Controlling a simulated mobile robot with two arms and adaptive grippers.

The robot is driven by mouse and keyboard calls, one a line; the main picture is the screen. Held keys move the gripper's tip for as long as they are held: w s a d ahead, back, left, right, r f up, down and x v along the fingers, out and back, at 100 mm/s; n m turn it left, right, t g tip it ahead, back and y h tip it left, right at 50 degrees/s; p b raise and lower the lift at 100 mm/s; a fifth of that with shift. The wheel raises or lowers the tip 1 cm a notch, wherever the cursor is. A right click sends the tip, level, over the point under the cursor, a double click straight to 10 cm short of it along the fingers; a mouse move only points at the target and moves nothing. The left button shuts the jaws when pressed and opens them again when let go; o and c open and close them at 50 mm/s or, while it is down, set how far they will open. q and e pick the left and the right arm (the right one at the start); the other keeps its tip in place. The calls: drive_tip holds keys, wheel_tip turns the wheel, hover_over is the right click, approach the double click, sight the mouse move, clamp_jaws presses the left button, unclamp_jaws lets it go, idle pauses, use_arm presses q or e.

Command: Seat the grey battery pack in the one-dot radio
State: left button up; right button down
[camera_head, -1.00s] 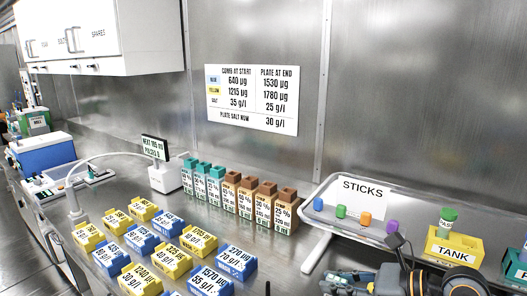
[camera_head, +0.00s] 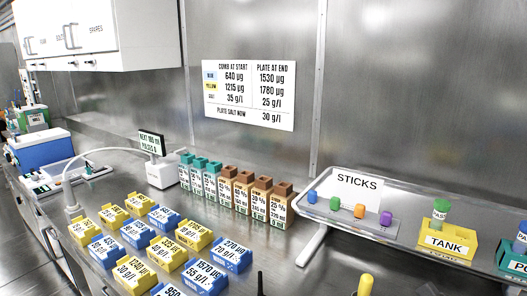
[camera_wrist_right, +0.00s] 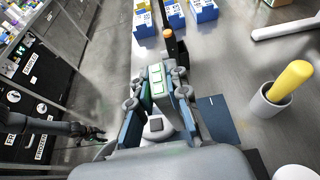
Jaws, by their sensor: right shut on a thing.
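A thin black rod (camera_head: 260,284) shows at the bottom edge of the head view. My left gripper (camera_wrist_right: 94,135) shows small and dark at the left of the wrist view; its opening is unclear. Neither gripper shows in the head view.
A yellow handle (camera_wrist_right: 292,80) stands in a white cup (camera_wrist_right: 268,102) right of my right gripper. A dark blue mat (camera_wrist_right: 219,118) lies nearer. Blue and yellow labelled blocks (camera_head: 165,258) fill the bench at left. A sticks tray (camera_head: 318,183) and yellow tank (camera_head: 447,243) stand at right.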

drive_tip(key=shift+s+d+f, duration=0.4)
drive_tip(key=shift+s+f, duration=0.05)
drive_tip(key=shift+s, duration=0.15)
drive_tip(key=shift+s+d+f, duration=0.4)
drive_tip(key=shift+s+f, duration=0.05)
drive_tip(key=shift+s, duration=0.15)
drive_tip(key=shift+r, duration=0.1)
